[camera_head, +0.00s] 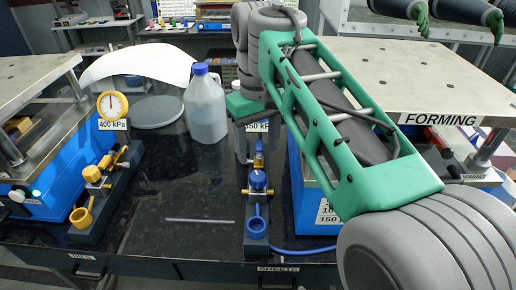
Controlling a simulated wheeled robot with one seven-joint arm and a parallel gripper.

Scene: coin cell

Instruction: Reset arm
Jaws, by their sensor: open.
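My arm crosses the right half of the view. Its grey joint is at the lower right, and its green frame runs up to the top middle. Beyond the elbow, grey segments lead down to a green block that I take for the hand of my gripper (249,128). The gripper is open, with nothing visible in it. It hangs in front of the 350 kPa label (261,127), close to the right of the white jug (205,104). The fingers are small and hard to make out, and my arm hides part of the bench behind it.
A blue press (52,185) with a steel top stands left. The FORMING station (439,119) stands right, partly behind my arm. Blue (257,225) and yellow (82,217) cup fixtures and a thin rod (200,221) are on the black bench (165,190), which is mostly clear between the fixtures.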

